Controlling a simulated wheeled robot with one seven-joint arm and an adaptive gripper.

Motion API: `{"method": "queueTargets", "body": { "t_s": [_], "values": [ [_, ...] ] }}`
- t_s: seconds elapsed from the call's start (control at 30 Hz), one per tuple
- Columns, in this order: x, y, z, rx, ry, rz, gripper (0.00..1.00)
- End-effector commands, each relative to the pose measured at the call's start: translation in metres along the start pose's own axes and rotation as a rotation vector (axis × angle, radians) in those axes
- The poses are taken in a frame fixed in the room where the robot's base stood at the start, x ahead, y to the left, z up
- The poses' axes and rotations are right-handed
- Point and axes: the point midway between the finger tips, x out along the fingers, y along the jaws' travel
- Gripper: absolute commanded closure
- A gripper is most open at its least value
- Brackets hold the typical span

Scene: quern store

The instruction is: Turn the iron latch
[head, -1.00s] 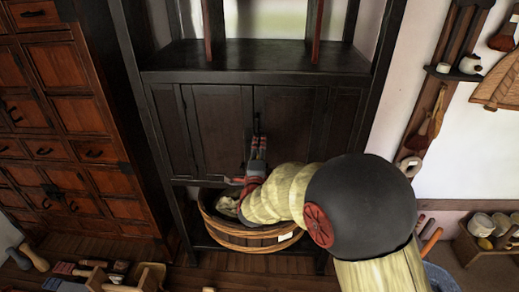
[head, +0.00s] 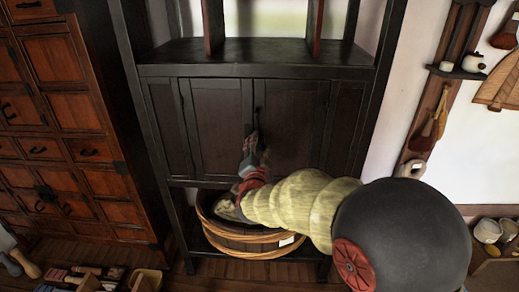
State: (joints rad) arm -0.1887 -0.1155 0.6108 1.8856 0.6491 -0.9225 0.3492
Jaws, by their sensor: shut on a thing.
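The dark wooden cabinet (head: 215,120) stands in the middle of the head view with its two doors closed. A small dark iron latch (head: 257,113) shows where the doors meet; its lower part is hidden by my gripper. My gripper (head: 252,138) reaches up to the door seam from below, with its fingers at the latch. The fingers look shut on the latch, though the grip itself is small and dark in the picture. The latch's exact angle is hard to tell.
A wooden tub (head: 255,238) with a white tag sits on the shelf below the doors, under my arm. A reddish drawer chest (head: 70,130) stands close on the left. Tools and boxes lie on the floor at lower left. Small items hang on the right wall.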

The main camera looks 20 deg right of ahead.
Motion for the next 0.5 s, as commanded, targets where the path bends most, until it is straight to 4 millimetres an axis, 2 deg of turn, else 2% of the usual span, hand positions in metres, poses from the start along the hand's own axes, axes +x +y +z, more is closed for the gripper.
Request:
{"method": "queueTargets", "body": {
  "t_s": [0.5],
  "values": [
    [-0.0001, 0.0008, 0.0006, -0.478, -0.002, 0.002, 0.86]
  ]
}}
